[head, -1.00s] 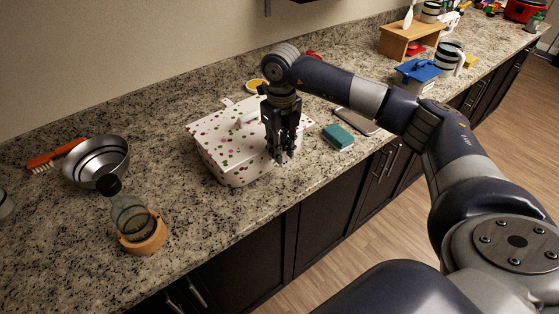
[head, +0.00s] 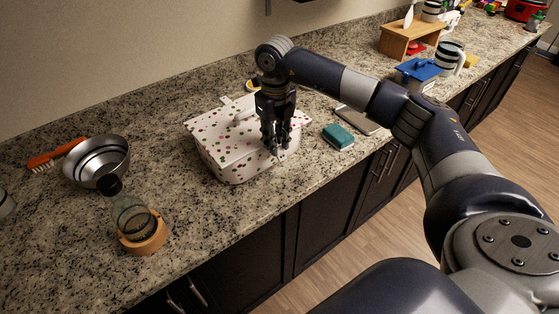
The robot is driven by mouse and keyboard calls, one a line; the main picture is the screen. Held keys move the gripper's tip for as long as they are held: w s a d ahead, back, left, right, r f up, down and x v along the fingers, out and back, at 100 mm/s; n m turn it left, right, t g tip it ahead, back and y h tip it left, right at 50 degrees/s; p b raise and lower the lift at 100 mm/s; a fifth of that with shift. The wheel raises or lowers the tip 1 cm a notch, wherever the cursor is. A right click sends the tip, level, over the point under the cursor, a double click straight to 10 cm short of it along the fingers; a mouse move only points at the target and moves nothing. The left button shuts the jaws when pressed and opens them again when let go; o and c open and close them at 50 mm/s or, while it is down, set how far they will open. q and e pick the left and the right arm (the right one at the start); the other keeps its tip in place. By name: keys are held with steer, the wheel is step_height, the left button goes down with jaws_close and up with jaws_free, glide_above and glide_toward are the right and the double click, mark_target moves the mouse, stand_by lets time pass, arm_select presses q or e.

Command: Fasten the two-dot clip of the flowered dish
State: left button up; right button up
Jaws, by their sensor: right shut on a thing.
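The flowered dish (head: 222,148) is a white box with small coloured spots and a lid with a raised handle. It stands on the counter in the middle of the head view. My right gripper (head: 274,149) points down at the lid's right front edge and is shut on a small pale clip (head: 282,155) there. The fingers hide part of this clip, and its dots are too small to make out. Another pale tab (head: 226,101) sticks out at the dish's back left edge. My left gripper is not in view.
A teal sponge (head: 338,136) and a dark flat slab (head: 358,120) lie right of the dish. A metal bowl (head: 97,160), an orange brush (head: 55,154) and a glass bottle on a wooden ring (head: 143,234) stand to the left. The counter's front edge is close.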

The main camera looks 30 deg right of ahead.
steer(key=o, duration=0.7)
steer(key=shift+r, duration=0.1)
steer(key=shift+s+d+r+p, duration=0.1)
steer(key=shift+s+r+p, duration=0.1)
steer(key=shift+s, duration=0.3)
steer(key=shift+s+d+r+p, duration=0.1)
steer(key=shift+s+r+p, duration=0.05)
steer(key=shift+s, duration=0.3)
steer(key=shift+s+d+r+p, duration=0.1)
steer(key=shift+s+r+p, duration=0.2)
steer(key=shift+s, duration=0.65)
steer(key=shift+s+r+p, duration=0.1)
steer(key=shift+s+r, duration=0.25)
steer(key=shift+s, duration=0.55)
jaws_close()
steer(key=shift+f, duration=0.2)
